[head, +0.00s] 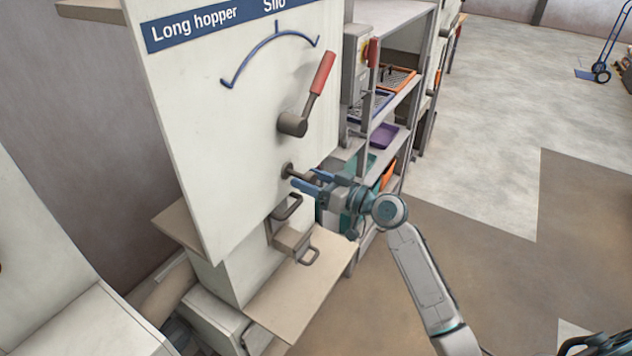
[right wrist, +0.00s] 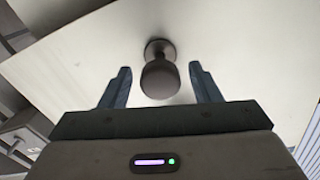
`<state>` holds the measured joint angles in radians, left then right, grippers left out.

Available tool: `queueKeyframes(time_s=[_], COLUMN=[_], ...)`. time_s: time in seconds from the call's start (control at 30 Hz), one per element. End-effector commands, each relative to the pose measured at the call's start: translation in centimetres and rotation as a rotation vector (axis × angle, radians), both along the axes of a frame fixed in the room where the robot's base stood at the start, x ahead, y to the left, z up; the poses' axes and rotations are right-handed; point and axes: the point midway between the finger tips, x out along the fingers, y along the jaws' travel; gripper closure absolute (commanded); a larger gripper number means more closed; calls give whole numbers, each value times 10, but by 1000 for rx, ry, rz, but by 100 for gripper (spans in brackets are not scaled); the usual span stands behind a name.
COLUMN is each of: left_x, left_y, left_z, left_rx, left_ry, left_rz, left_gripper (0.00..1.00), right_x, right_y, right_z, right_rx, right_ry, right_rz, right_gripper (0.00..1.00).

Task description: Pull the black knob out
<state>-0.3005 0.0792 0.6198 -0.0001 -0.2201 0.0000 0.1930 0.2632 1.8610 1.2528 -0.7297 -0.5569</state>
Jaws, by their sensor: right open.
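The black knob (head: 289,170) sticks out of the pale front panel (head: 235,150), below the red-handled lever. In the right wrist view the knob (right wrist: 160,78) is a dark rounded head on a short stem with a round collar against the panel. My right gripper (head: 300,184) is open at the knob. In the right wrist view its two blue fingers (right wrist: 160,85) stand on either side of the knob head, with a gap on both sides. My left gripper does not show.
The red-handled lever (head: 318,80) is above the knob, under a curved blue scale. A metal rack (head: 400,100) with trays stands to the right.

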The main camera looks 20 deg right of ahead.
Motion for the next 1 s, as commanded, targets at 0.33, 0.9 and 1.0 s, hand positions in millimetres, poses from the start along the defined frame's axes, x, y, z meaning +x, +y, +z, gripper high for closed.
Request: queueKeyframes(time_s=[0.33, 0.9, 1.0], left_x=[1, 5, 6], left_y=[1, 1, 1], left_z=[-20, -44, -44], left_rx=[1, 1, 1], left_ry=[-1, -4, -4], left_rz=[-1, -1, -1], left_gripper=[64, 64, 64], right_x=[-32, -83, -86], right_y=[-26, -65, -67], right_z=[-5, -2, -1], right_rx=[-8, -3, -1], right_ry=[-1, -1, 1], right_rz=[-2, -1, 0], right_gripper=[43, 43, 43])
